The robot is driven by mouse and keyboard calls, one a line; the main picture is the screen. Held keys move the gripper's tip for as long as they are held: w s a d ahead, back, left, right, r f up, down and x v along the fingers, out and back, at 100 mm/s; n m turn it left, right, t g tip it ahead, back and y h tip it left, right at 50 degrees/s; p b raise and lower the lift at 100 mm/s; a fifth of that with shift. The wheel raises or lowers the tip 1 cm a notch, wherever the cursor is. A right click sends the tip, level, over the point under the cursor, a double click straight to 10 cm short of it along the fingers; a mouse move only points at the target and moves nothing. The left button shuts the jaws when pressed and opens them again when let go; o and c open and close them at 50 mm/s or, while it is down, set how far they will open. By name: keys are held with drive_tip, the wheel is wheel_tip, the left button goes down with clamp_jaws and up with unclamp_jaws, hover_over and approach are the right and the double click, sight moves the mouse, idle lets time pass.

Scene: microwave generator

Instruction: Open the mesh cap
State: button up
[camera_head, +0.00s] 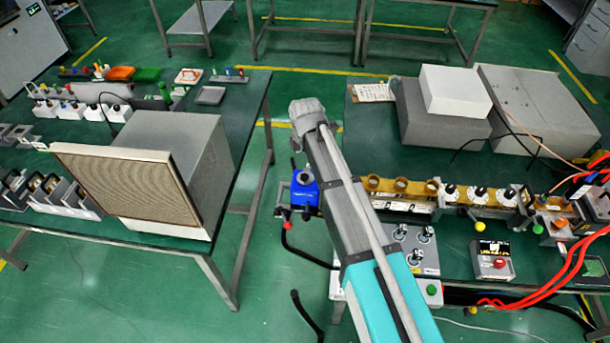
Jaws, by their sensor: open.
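A tan mesh panel in a pale frame (120,188), which looks like the mesh cap, covers the front of a grey box (200,145) on the left bench. It stands upright, and I see no clear gap between it and the box. My teal and grey arm reaches up from the bottom through the middle of the view, over the near left end of the right bench. Its grey upper end is well right of the mesh panel and apart from it. I cannot make out my gripper's fingers; the arm hides what is behind it.
The left bench (222,108) holds small devices and trays behind and left of the box. The right bench (365,130) carries a brass waveguide row (400,186), a blue part (304,188), grey boxes (440,120) and red cables (560,262). Green floor separates the benches.

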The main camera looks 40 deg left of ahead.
sight(305, 175)
drive_tip(key=m, duration=0.5)
drive_tip(key=shift+w+r+t, duration=0.2)
drive_tip(key=shift+r+t, duration=0.1)
drive_tip(key=shift+r, duration=0.05)
drive_tip(key=shift+f, duration=0.15)
drive_tip(key=f+b, duration=0.4)
drive_tip(key=w+a+f+b, duration=0.1)
drive_tip(key=f+b, duration=0.3)
drive_tip(key=f, duration=0.1)
drive_tip(key=f+b, duration=0.4)
drive_tip(key=b, duration=0.1)
drive_tip(key=shift+w+a+f, duration=0.15)
drive_tip(key=shift+w+a, duration=0.25)
idle(0.5)
clamp_jaws()
